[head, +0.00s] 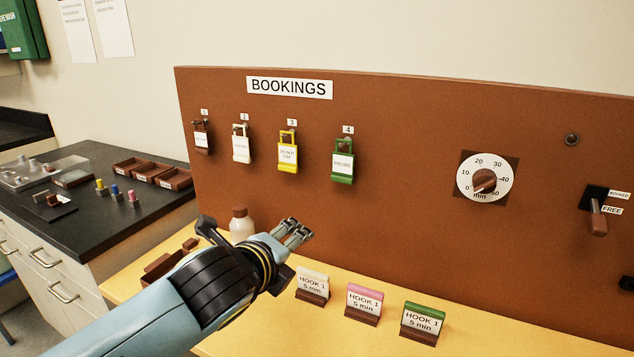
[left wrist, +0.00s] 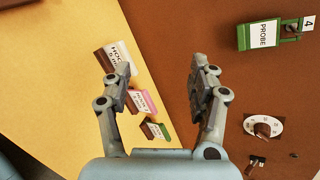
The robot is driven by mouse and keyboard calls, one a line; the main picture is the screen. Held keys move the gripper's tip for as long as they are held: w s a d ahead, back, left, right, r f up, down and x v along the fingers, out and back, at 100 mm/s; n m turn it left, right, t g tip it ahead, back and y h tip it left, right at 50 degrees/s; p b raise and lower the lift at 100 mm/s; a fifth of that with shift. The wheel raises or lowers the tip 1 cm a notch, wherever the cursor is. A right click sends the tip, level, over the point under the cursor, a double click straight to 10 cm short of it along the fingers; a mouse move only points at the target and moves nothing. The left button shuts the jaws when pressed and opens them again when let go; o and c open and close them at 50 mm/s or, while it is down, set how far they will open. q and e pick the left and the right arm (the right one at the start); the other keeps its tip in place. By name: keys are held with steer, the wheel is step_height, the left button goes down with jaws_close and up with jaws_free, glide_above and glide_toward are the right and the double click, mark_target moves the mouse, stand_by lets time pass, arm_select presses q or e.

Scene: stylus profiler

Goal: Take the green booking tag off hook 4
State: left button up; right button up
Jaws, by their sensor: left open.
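The green booking tag (head: 343,163) hangs on hook 4 of the brown bookings board (head: 400,120), with a white label reading PROBE. Its hook sits under the small number 4 plate (head: 348,130). In the left wrist view the green tag (left wrist: 271,33) is at the upper right, outside the jaws. My left gripper (head: 298,232) is open and empty, below and to the left of the green tag in the head view, apart from it. In the wrist view my left gripper (left wrist: 163,80) shows its two fingers spread wide. My right gripper is not in view.
Yellow (head: 288,153), white (head: 241,145) and brown (head: 202,138) tags hang left of it. Cards in white (head: 312,286), pink (head: 364,303) and green (head: 422,321) stand on the yellow bench (head: 240,337). A dial (head: 484,178) and lever (head: 598,216) are at right. A white bottle (head: 242,224) stands behind my arm.

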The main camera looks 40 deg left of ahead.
arm_select(q)
steer(key=w+r+m+t, duration=0.4)
steer(key=r+m, duration=0.4)
steer(key=r, duration=0.1)
steer(key=m+t+p, duration=0.1)
steer(key=m+t, duration=0.1)
steer(key=m, duration=0.5)
glide_toward(340, 146)
steer(key=shift+h, duration=0.4)
steer(key=x, duration=0.7)
steer(key=p+x, duration=0.1)
steer(key=x, duration=0.3)
steer(key=shift+a+r, duration=0.15)
steer(key=shift+a, duration=0.15)
steer(key=shift+c, duration=0.2)
steer(key=shift+n, duration=0.3)
steer(key=c, duration=1.1)
steer(key=o, duration=0.4)
steer(key=shift+s, duration=0.1)
jaws_close()
